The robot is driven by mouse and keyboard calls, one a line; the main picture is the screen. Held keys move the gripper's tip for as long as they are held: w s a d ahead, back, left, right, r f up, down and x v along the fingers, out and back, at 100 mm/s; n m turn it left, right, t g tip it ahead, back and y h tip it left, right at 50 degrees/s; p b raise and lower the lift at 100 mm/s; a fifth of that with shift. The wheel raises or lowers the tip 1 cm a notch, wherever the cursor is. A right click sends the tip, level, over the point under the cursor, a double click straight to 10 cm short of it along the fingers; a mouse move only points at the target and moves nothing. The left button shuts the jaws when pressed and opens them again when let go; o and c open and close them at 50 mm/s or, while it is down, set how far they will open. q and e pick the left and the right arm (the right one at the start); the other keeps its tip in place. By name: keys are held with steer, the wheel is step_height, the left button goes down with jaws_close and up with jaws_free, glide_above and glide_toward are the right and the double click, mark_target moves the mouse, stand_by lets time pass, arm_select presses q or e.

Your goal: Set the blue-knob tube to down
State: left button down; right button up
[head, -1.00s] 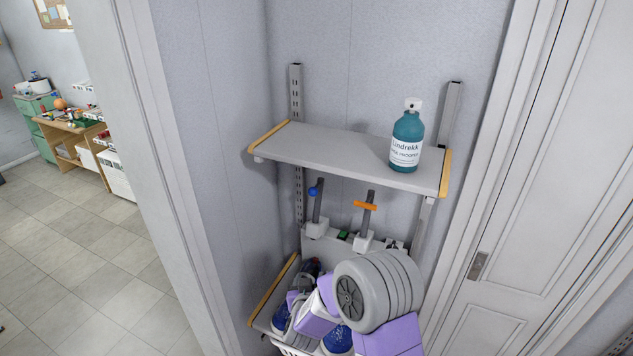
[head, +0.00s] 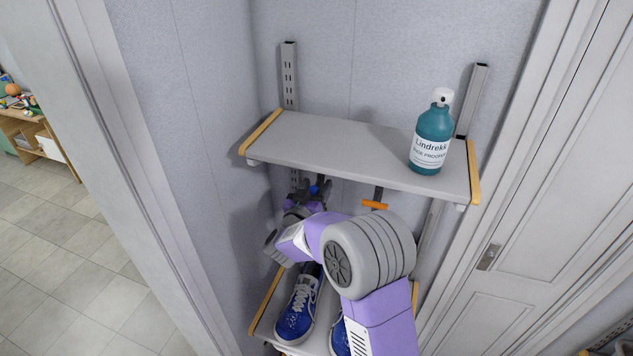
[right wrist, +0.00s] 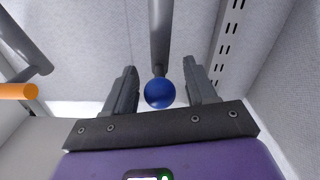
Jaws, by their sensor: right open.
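The blue knob (head: 319,186) shows just under the upper shelf in the head view. In the right wrist view the blue knob (right wrist: 159,93) sits between the two fingers, with its grey tube (right wrist: 160,35) running up from it in the picture. My right gripper (head: 309,190) is open around the knob, with a gap on each side; in the right wrist view the gripper (right wrist: 163,82) shows both dark fingers apart. The arm and shelf hide the tube's lower part in the head view. My left gripper is not in view.
The upper shelf (head: 340,147) overhangs the gripper and carries a teal bottle (head: 431,138). An orange handle (head: 375,205) on another tube is to the right. Blue shoes (head: 298,310) stand on the lower shelf. Walls close in the left side.

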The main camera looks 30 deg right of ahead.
steer(key=shift+w+d, duration=0.45)
steer(key=shift+d, duration=0.15)
jaws_close()
